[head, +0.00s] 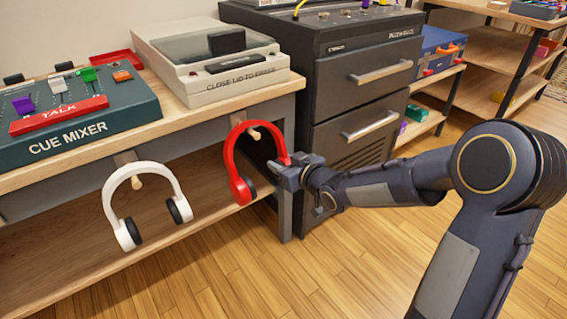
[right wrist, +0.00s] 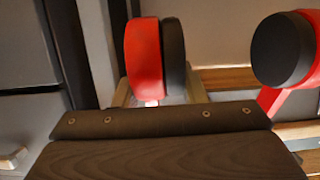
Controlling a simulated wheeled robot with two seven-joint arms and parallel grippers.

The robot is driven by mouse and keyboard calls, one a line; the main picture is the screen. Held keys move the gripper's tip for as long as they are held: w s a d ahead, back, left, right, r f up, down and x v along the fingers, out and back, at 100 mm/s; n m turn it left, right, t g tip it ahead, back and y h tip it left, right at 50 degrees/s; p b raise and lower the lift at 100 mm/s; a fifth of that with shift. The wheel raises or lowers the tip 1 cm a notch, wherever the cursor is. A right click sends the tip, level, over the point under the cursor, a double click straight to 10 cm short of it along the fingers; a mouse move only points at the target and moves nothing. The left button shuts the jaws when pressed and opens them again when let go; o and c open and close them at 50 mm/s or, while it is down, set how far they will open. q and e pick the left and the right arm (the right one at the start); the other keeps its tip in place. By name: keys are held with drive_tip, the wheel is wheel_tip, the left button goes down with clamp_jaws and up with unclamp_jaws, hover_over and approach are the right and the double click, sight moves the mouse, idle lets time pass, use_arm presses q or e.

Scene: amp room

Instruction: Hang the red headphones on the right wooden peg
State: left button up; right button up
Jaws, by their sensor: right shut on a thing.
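The red headphones (head: 232,158) are upright at the front of the desk in the head view, band arched on top. The right wooden peg (head: 254,134) shows inside the arch, just under the top of the band. I cannot tell whether the band touches it. My right gripper (head: 287,173) comes from the right and is shut on the headphones at their right side, near the right ear cup. In the right wrist view both ear cups show, a red and black one (right wrist: 144,58) and a mostly black one (right wrist: 283,50). My left gripper is not in view.
White headphones (head: 148,168) hang at the left peg (head: 136,182). The cue mixer (head: 80,115) and a pale device (head: 215,70) stand on the desk above. A low shelf (head: 60,262) lies below. A dark cabinet (head: 365,90) stands close to the right.

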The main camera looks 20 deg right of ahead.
drive_tip(key=shift+f, duration=0.1)
drive_tip(key=o, duration=1.2)
drive_tip(key=p+v, duration=0.3)
drive_tip(key=v, duration=0.5)
drive_tip(key=shift+d, duration=0.1)
